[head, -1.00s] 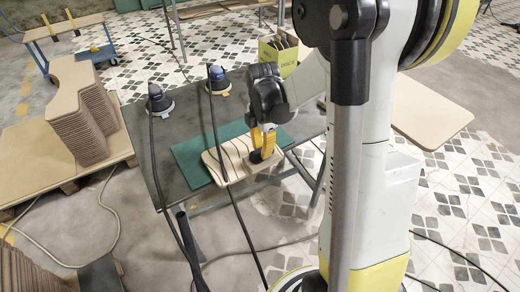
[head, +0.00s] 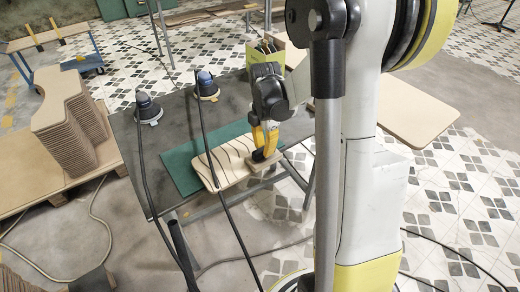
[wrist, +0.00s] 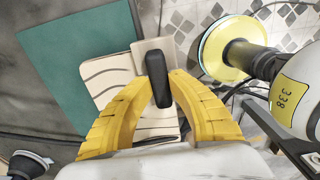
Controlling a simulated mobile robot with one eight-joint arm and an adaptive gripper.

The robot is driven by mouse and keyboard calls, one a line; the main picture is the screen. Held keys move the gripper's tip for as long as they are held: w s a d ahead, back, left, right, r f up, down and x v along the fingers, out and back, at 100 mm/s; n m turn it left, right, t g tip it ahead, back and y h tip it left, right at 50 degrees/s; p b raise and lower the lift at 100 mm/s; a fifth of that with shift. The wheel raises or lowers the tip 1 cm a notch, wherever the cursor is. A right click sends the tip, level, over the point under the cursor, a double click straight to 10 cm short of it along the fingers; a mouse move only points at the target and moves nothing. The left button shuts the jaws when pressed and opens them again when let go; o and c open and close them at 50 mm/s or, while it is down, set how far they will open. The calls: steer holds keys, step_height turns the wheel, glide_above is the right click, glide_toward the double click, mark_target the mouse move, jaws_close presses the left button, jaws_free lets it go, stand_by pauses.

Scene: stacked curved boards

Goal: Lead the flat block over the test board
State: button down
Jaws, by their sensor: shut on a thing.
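The flat block (wrist: 141,56) is a pale wooden piece with a black grip on top. My gripper (wrist: 158,88) has its yellow fingers shut on that black grip. In the head view my gripper (head: 264,145) is at the right end of the test board (head: 222,164). The board is pale with dark curved lines and also shows in the wrist view (wrist: 108,82). The block lies at the board's end and appears to reach past its edge. Whether it touches the board all along is hidden. The fingers cover part of the board in the wrist view.
The board lies on a green mat (head: 182,172) on a dark table (head: 128,140). Two sanders (head: 148,108) (head: 206,86) with hanging cables stand at the table's back. Stacked curved boards (head: 68,117) are at the left. A yellow-green box (head: 259,54) stands behind the gripper.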

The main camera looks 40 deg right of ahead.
steer(key=shift+d, duration=0.8)
steer(key=shift+w, duration=0.1)
steer(key=shift+w, duration=1.95)
steer(key=shift+a, duration=0.1)
steer(key=shift+a+r, duration=0.1)
steer(key=shift+a, duration=1.5)
steer(key=shift+a, duration=0.15)
